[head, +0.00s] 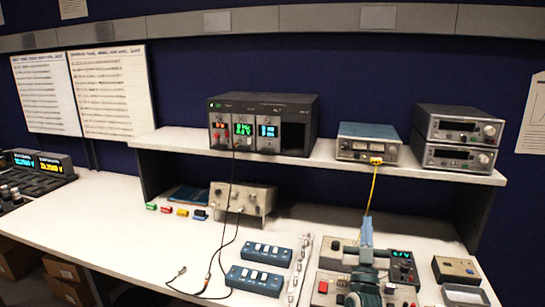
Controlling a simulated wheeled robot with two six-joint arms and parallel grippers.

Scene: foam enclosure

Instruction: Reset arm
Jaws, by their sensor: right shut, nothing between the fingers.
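My right gripper (367,222) points up and away from the bottom edge of the head view, in front of the open space under the raised shelf. Its light blue fingers are together with nothing between them. My dark right wrist below it hides part of a test panel (327,262) on the bench. A yellow cable (373,190) hangs down from the shelf close behind the fingertips; I cannot tell whether they touch. My left gripper is not in view.
Instruments stand on the raised shelf (350,167), among them a black unit (262,103). A beige box (243,198) sits beneath. Blue switch boxes (262,253) and a black cable lie left of my gripper. The white bench (110,215) is clear at left.

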